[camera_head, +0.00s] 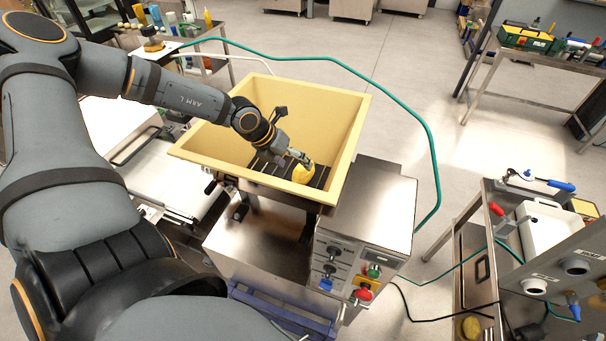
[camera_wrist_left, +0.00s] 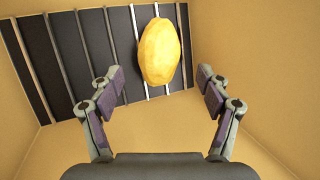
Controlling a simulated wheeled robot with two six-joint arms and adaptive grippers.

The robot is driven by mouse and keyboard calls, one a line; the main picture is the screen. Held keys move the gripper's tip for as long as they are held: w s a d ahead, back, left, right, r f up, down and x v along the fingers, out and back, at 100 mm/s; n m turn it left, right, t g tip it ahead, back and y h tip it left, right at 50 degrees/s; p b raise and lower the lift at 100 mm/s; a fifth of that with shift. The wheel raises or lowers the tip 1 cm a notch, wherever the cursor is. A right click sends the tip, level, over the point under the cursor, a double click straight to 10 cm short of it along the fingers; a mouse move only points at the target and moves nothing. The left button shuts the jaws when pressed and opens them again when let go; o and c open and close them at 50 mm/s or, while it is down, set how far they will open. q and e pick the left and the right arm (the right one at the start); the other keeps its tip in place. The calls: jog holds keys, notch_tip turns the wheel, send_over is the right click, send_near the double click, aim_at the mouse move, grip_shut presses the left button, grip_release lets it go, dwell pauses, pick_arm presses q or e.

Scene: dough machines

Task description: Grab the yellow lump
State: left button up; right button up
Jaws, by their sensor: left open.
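The yellow lump (camera_head: 303,173) lies at the bottom of a cream-coloured hopper (camera_head: 350,130), on a dark slatted floor. In the left wrist view the lump (camera_wrist_left: 160,52) is an upright oval on the dark slats (camera_wrist_left: 80,60), ahead of and between the open fingers. My left gripper (camera_head: 296,160) reaches down into the hopper right beside the lump, and in the head view it partly overlaps the lump's edge. In the left wrist view my left gripper (camera_wrist_left: 161,88) is open and nothing is between its pads. My right gripper is not in view.
The hopper's sloped walls surround my left gripper. A steel control box (camera_head: 352,255) with knobs and buttons adjoins the hopper at front right. A green hose (camera_head: 432,140) arcs behind it. A steel cart (camera_head: 475,250) with tools stands at right; open floor lies behind.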

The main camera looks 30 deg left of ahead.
aim_at(298, 166)
pick_arm(q)
jog(key=b+x, duration=0.4)
jog(key=x, duration=0.1)
jog(key=shift+w+f, duration=0.2)
jog(key=shift+a+r, duration=0.1)
jog(key=shift+r, duration=0.05)
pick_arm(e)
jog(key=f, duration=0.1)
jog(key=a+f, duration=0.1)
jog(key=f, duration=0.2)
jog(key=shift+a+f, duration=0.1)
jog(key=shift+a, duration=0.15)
pick_arm(q)
jog(key=shift+s, duration=0.1)
jog(key=c, duration=1.4)
jog(key=shift+c, duration=0.2)
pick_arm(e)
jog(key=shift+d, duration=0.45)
pick_arm(q)
jog(key=shift+r, duration=0.1)
